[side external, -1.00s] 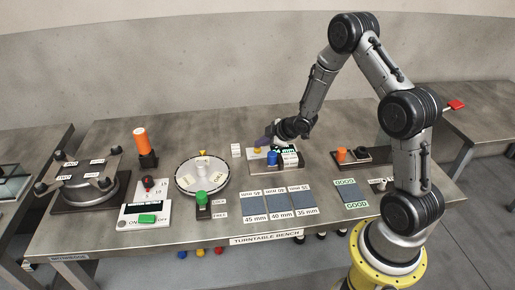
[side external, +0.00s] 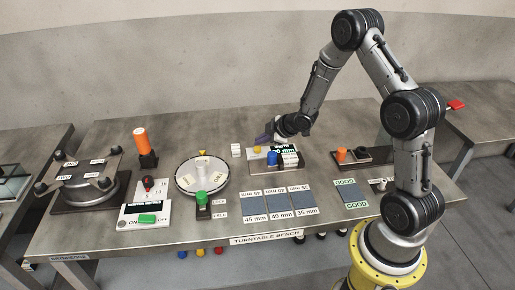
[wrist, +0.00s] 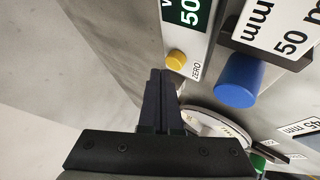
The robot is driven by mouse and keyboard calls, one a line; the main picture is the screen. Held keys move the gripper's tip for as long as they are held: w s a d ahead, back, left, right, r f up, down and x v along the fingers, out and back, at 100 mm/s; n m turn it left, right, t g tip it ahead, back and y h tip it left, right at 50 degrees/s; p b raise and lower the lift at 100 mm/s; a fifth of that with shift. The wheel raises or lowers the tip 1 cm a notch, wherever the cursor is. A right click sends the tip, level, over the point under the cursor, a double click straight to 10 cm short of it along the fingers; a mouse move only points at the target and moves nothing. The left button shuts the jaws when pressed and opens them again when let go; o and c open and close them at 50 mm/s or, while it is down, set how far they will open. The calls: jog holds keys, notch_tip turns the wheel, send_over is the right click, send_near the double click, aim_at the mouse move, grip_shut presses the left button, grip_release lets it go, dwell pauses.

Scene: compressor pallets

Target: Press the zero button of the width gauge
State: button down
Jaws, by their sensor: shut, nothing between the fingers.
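The width gauge (side external: 263,167) stands toward the back of the bench, with a dark display (side external: 285,149) showing light digits. Its yellow zero button (wrist: 177,58) is labelled ZERO in the wrist view, beside the display reading 50, partly cut off by the frame (wrist: 190,12). The button also shows in the side view (side external: 257,149). My gripper (wrist: 160,72) is shut and empty. Its fingertips appear just beside the yellow button in the wrist view, apparently apart from it and above; the exact gap is unclear.
A round turntable dial (side external: 202,174) and a green knob (side external: 201,198) stand left of the gauge. Grey pads marked 45, 40 and 35 mm (side external: 279,203) lie in front. An orange part (side external: 341,155) sits on a dark block to the right. The bench behind the gauge is clear.

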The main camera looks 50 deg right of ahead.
jog(key=shift+r, duration=0.3)
jog(key=shift+r, duration=2.35)
jog(key=shift+a, duration=0.1)
notch_tip(320, 180, up, 8)
jog(key=n+t, duration=0.1)
jog(key=t, duration=0.1)
send_over(260, 149)
jog(key=w+a, duration=0.2)
jog(key=a, duration=0.2)
jog(key=s+a+r+t, duration=0.1)
jog(key=s+a+r, duration=0.1)
jog(key=r, duration=0.5)
jog(key=s+a+r, duration=0.2)
jog(key=a+r, duration=0.1)
jog(key=r, duration=0.3)
jog(key=s+a+r+m+h, duration=0.25)
jog(key=s+r+m, duration=0.2)
jog(key=s, duration=0.55)
jog(key=s+a+f+m+g+y, duration=0.1)
jog(key=s+a+f+m+g, duration=0.1)
jog(key=s, duration=0.7)
jog(key=s+a+f+m+g+y, duration=0.2)
jog(key=s+f, duration=0.4)
jog(key=s, duration=0.4)
jog(key=a+m+g, duration=0.1)
jog(key=g, duration=0.1)
jog(key=shift+s+a+g, duration=0.2)
jog(key=shift+g, duration=0.1)
